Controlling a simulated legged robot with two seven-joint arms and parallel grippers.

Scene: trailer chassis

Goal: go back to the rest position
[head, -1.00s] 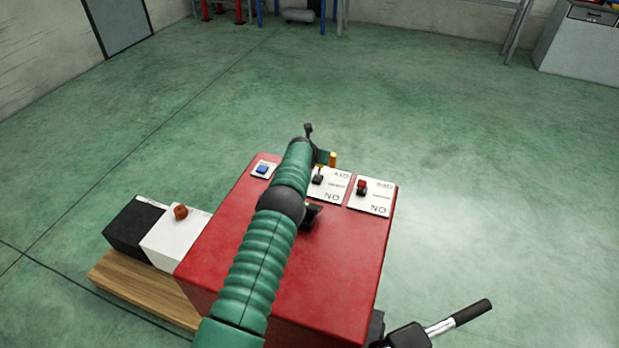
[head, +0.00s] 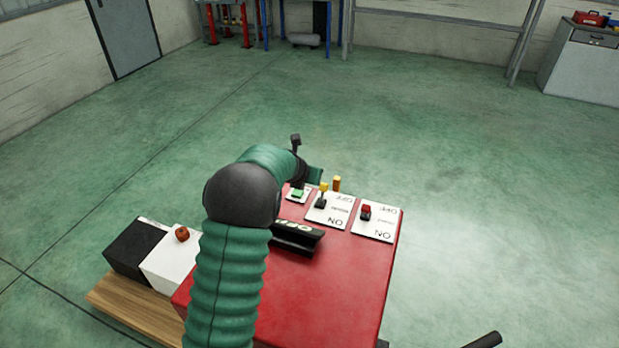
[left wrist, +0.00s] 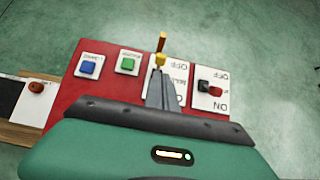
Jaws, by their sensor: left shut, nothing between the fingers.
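My left arm comes up from the bottom of the head view and bends at a dark joint over the red control box (head: 340,275). Its hand is above the box's far edge, with the fingers hard to see there. In the left wrist view, my left gripper (left wrist: 160,88) is shut and empty. Its fingertips appear just in front of a yellow-tipped switch (left wrist: 160,60); I cannot tell whether they touch it. The same switch (head: 322,194) stands on a white plate in the head view.
The box carries a green button (left wrist: 128,65), a blue button (left wrist: 88,67), a red switch (head: 366,212) and a black bracket (head: 296,238). A white block with a red knob (head: 182,234) sits left on a wooden board. A black handle (head: 485,341) shows bottom right. Green floor beyond is clear.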

